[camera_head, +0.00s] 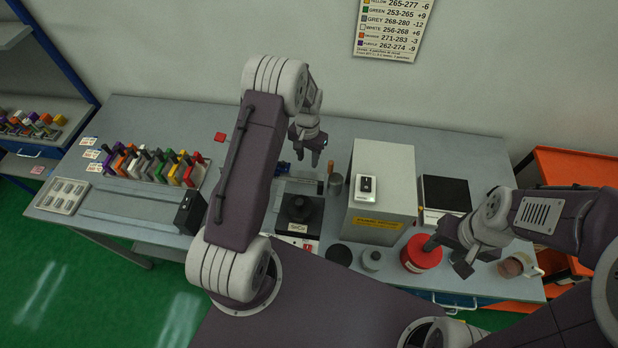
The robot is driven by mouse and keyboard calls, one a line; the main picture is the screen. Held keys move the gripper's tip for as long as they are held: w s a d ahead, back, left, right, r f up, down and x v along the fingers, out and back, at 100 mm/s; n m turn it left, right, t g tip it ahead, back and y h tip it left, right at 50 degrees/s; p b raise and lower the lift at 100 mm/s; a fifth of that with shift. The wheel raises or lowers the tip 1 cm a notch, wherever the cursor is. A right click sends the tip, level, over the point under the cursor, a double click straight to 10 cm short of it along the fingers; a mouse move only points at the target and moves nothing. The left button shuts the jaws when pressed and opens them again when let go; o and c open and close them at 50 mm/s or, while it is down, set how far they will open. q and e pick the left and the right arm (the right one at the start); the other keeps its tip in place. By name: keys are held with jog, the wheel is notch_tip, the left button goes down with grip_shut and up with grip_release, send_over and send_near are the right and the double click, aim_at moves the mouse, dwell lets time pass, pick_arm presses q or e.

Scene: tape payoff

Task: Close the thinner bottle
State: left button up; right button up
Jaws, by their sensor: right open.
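No bottle here is plainly labelled as thinner. A small grey bottle-like thing with a narrower top (371,260) stands at the front of the bench, right of a flat dark disc (339,254). A round red container (421,254) stands to its right. My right gripper (447,257) is open and points down at the right side of the red container; one finger overlaps it in the picture, and contact cannot be told. My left gripper (308,159) hangs over the back of the bench, far from these things; its jaw state is unclear.
A grey box (384,190) with a small white device stands behind the bottle-like thing. A black-topped scale (446,194) is right of it. A brownish jar (512,267) lies or stands near the right end. Coloured handled pieces (150,164) fill a rack at left.

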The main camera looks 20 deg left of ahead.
pick_arm(q)
notch_tip(320, 180, down, 4)
jog(key=shift+r+p, duration=0.1)
jog(key=shift+p, duration=0.6)
jog(key=shift+s, duration=0.1)
jog(key=shift+d+f+p, duration=0.1)
jog(key=shift+f+p, duration=0.25)
jog(key=shift+p, duration=0.05)
notch_tip(320, 180, down, 4)
jog(key=shift+d+p, duration=0.1)
jog(key=shift+p, duration=0.6)
jog(key=shift+f, duration=0.3)
